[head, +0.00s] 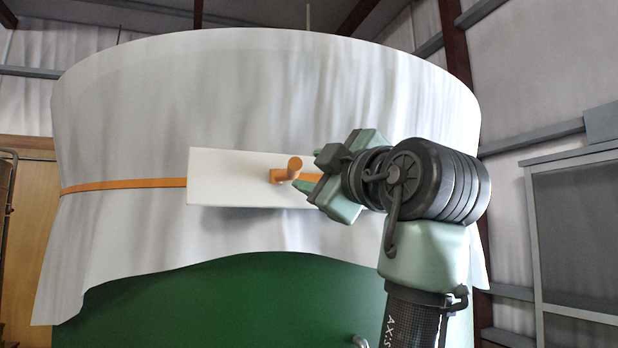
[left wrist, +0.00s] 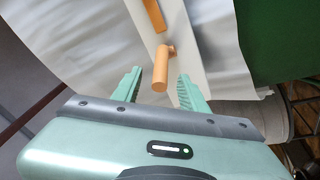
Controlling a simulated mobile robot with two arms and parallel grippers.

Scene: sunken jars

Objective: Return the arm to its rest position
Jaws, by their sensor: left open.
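My left gripper (head: 318,172) is open and empty, just right of an orange handle (head: 284,171) in the head view. In the left wrist view, the two green fingers of the gripper (left wrist: 160,86) are spread, and the orange handle (left wrist: 161,70) shows between them without visible contact. The handle sticks out from a white panel (head: 225,177), which also shows in the left wrist view (left wrist: 200,45). My left arm rises from the bottom of the head view and bends toward the panel. My right gripper is not in view.
The panel sits at an orange strap (head: 125,184) around a white cloth (head: 140,110), draped over a large green round body (head: 220,300). A grey-framed screen (head: 580,230) stands at the right. A wooden panel (head: 28,235) is at the far left.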

